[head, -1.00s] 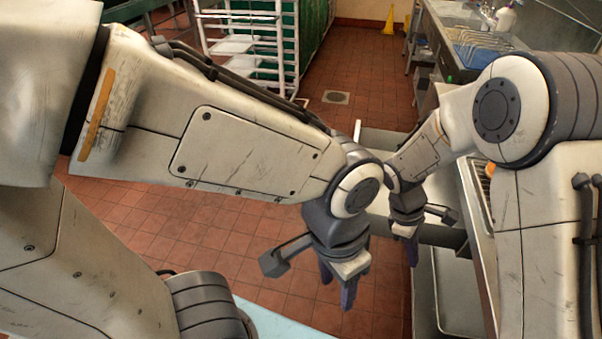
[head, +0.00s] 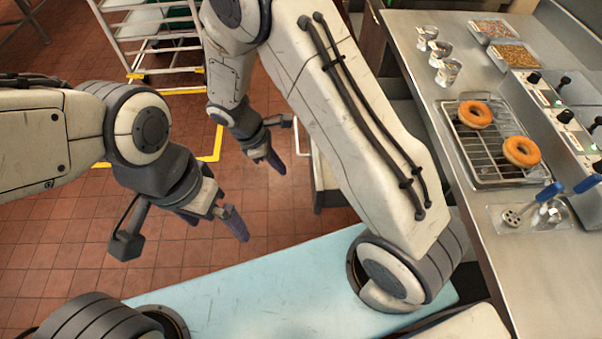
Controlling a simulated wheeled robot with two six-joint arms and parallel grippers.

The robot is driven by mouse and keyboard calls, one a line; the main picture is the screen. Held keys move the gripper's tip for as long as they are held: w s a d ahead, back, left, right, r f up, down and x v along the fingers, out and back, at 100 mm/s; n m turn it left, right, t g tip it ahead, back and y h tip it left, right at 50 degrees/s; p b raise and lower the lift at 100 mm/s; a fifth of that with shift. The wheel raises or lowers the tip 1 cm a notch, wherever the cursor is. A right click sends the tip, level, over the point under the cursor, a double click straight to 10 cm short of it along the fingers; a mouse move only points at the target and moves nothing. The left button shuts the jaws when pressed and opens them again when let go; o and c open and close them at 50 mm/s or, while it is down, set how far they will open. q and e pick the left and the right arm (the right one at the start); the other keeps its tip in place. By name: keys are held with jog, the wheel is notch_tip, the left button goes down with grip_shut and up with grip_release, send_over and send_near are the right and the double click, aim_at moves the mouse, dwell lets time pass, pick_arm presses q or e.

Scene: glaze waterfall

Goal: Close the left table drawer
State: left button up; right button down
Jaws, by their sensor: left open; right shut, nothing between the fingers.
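The steel table (head: 420,40) runs along the right side of the head view. A pale grey panel edge (head: 324,180) shows left of it, behind my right arm; it may be part of an open drawer. My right arm hides most of the table's front, so I cannot tell how far the left drawer stands out. My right gripper (head: 266,160) is shut and empty over the floor, left of that panel and apart from it. My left gripper (head: 214,222) is open and empty, nearer and further left, over the tiles.
Two glazed donuts (head: 475,114) (head: 521,152) lie on a wire rack (head: 480,150) on the table. Metal cups (head: 428,38), topping trays (head: 515,54) and a blue-handled tool (head: 535,205) are nearby. A white rack (head: 125,30) stands at the back left. Red tiled floor is open at left.

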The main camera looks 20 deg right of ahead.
jog(key=s+d+f, duration=0.2)
jog(key=d+f, duration=0.4)
jog(key=shift+p, duration=0.4)
